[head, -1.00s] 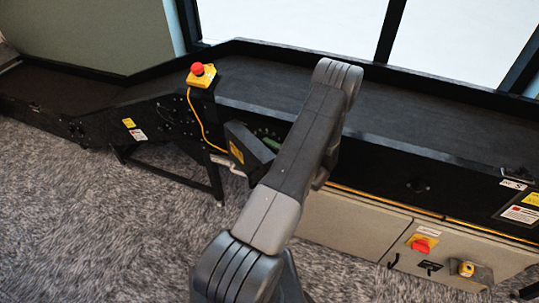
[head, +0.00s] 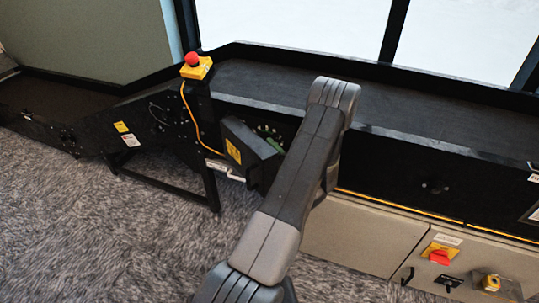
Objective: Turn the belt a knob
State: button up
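A red rotary knob (head: 438,257) on a yellow plate sits on the front of a pale grey cabinet (head: 360,237) under the conveyor, at lower right. A smaller yellow-and-dark fitting (head: 491,283) is to its right, near the picture's lower right corner. Small labels by them are too blurred to read, so I cannot tell which one is the belt a knob. My arm rises through the middle of the picture, left of the red knob and apart from it in the picture. My gripper does not show.
A black conveyor (head: 430,105) runs across the back. A red emergency-stop button (head: 192,59) on a yellow box stands on a post at left. A dark guard with a yellow warning label (head: 233,150) juts out beside my arm. Grey carpet (head: 130,240) is open at lower left.

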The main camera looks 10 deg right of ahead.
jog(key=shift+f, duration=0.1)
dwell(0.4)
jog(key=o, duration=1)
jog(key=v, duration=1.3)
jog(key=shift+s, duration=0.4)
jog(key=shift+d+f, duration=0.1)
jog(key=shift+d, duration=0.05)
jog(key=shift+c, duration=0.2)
